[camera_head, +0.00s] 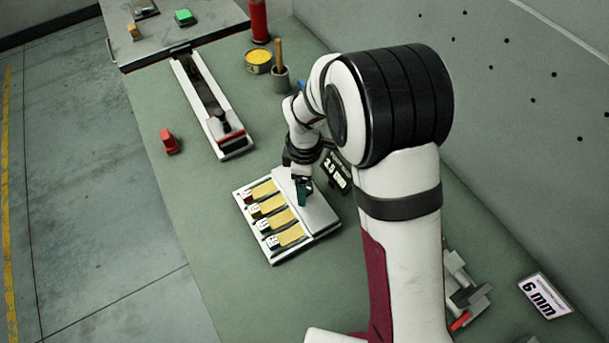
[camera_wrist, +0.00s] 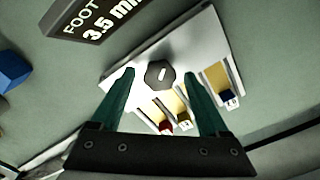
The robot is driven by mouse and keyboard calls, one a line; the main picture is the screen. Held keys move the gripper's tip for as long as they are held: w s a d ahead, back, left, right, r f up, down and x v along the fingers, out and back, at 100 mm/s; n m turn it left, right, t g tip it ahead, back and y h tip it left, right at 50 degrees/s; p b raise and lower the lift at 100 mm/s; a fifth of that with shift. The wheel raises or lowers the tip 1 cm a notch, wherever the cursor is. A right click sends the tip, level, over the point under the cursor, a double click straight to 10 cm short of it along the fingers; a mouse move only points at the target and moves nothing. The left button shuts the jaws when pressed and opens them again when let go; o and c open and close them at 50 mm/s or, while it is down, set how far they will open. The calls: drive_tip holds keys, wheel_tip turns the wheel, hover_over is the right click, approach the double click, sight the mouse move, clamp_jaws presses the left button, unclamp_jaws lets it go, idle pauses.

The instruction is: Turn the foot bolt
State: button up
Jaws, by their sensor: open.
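The label magazine (camera_head: 318,214) is a white plate with several yellow strips that have coloured end tabs. It lies on the green bench in the head view, and its white plate (camera_wrist: 203,43) fills the middle of the wrist view. The foot bolt (camera_wrist: 160,75) is a dark hexagonal head with a short white mark, near the plate's edge. My gripper (camera_head: 303,191) is over the magazine's upper right part and hides the bolt in the head view. In the wrist view my gripper (camera_wrist: 159,69) is open, its teal fingers apart on either side of the bolt head. Contact cannot be told.
A dark sign (camera_wrist: 105,17) reading "FOOT 3.5 mm" stands beside the magazine. A long rail device (camera_head: 192,75) and a red block (camera_head: 169,141) lie to the left. A yellow tin (camera_head: 258,61) and a pot (camera_head: 280,80) stand behind. A "6 mm" sign (camera_head: 545,297) is at right.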

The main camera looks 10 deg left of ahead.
wheel_tip(320, 180, up, 16)
drive_tip(key=shift+f, duration=0.15)
